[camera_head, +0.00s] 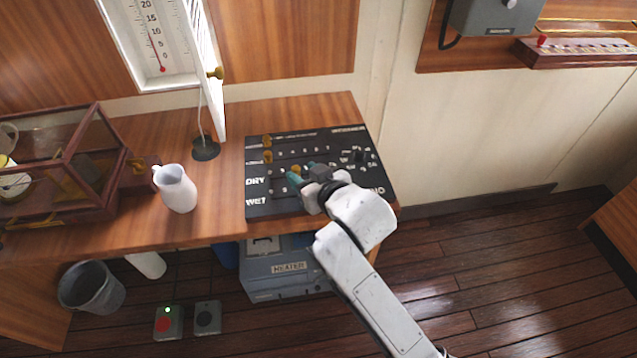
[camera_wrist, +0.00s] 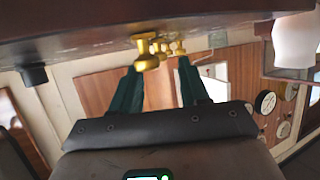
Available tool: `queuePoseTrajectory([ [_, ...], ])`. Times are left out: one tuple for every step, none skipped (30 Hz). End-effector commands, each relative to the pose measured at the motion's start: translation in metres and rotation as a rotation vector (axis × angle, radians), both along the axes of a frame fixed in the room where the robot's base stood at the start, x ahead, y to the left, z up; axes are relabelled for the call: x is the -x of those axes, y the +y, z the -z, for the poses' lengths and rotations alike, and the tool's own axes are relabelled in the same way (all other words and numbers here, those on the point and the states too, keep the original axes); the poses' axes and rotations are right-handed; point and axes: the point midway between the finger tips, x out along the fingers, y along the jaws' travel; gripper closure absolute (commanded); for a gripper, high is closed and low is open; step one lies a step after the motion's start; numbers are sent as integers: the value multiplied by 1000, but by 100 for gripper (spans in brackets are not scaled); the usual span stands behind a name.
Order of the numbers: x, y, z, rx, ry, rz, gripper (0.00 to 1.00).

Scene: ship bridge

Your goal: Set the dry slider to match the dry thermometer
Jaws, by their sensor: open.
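The dark slider board (camera_head: 258,207) lies on the wooden desk, with white DRY and WET labels at its left. Several brass slider knobs show: two (camera_head: 267,141) (camera_head: 268,157) near its left side and one (camera_head: 296,170) by my fingertips. My gripper (camera_head: 303,175) is open over the DRY row area. In the wrist view a brass knob (camera_wrist: 147,53) is at the mouth of my gripper (camera_wrist: 160,66), between the teal fingertips; contact cannot be told. A thermometer (camera_head: 155,40) in the white wall case has a red bulb and a scale; its exact reading is too small to tell.
The case's open door (camera_head: 213,90) reaches down to the desk near a dark round base (camera_head: 205,148). A white jug (camera_head: 176,188) and a glass-sided wooden case (camera_head: 75,160) stand to the left. A heater (camera_head: 285,270) is under the desk.

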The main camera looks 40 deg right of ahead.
Motion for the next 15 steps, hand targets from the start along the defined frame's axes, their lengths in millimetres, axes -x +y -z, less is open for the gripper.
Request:
queuePoseTrajectory([
  [10, 1, -3, 2, -1, -1, 55],
  [15, 2, -4, 3, 1, -1, 55],
  [23, 3, -8, 2, 0, -1, 55],
  [28, 3, -10, 2, 0, -1, 55],
  [34, 4, -13, 1, -1, 1, 55],
  [41, 5, -15, 2, 1, 0, 55],
  [46, 6, -17, 2, 0, -1, 55],
  [50, 6, -20, 2, 0, -1, 55],
  [56, 7, -22, 1, 0, 0, 55],
  [60, 7, -24, 0, 0, 0, 55],
  [64, 8, -25, 1, 1, 1, 55],
  [68, 8, -27, 1, 0, 1, 55],
  [70, 9, -28, 1, -1, 1, 55],
  [72, 9, -29, 1, 0, 0, 55],
  [75, 10, -31, 1, -1, 0, 55],
])
